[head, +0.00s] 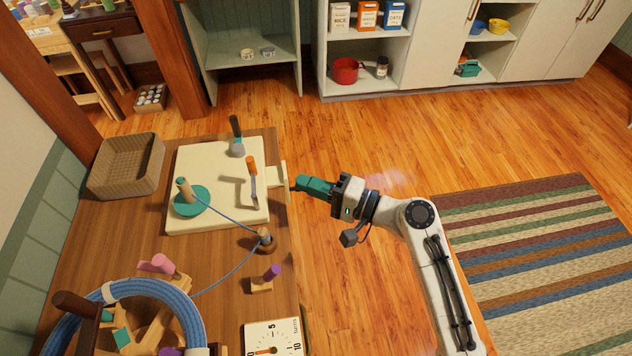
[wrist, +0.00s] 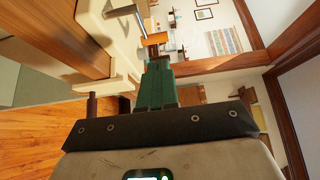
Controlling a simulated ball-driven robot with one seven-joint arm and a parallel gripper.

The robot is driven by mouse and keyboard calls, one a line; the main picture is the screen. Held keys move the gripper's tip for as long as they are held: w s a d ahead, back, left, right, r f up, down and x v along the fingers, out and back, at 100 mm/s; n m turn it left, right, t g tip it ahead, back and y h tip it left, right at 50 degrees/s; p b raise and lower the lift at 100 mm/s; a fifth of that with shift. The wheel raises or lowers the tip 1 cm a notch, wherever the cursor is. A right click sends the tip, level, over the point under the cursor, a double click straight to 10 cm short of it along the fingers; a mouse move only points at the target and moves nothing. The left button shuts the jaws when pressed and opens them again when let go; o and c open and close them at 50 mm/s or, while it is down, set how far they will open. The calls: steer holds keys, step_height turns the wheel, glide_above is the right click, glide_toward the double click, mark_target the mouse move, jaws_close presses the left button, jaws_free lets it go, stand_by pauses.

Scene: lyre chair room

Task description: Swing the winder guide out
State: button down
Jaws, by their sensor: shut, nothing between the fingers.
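A cream board (head: 186,156) lies on the wooden table. It carries a teal disc with a wooden post (head: 190,199), an orange-handled metal lever (head: 252,167) and a dark-handled lever (head: 236,138). I cannot tell for certain which part is the winder guide. The orange handle also shows in the wrist view (wrist: 156,39), just beyond the fingertips. My gripper (head: 296,183) is shut and empty, its teal fingers pointing left at the board's right edge, by a pale projecting tab (head: 281,173). The fingers also show in the wrist view (wrist: 157,64). Contact with the tab is unclear.
A blue cord (head: 224,219) runs from the disc around a wooden peg (head: 264,240) to a large blue coil (head: 190,310). A purple-tipped peg (head: 272,273) and a dial (head: 287,334) stand near the table's right edge. A wicker basket (head: 126,166) sits back left.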

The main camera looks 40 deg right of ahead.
mark_target(254, 165)
steer(key=p+x, duration=0.1)
steer(key=x, duration=0.9)
steer(key=shift+p, duration=0.4)
steer(key=shift+b, duration=0.3)
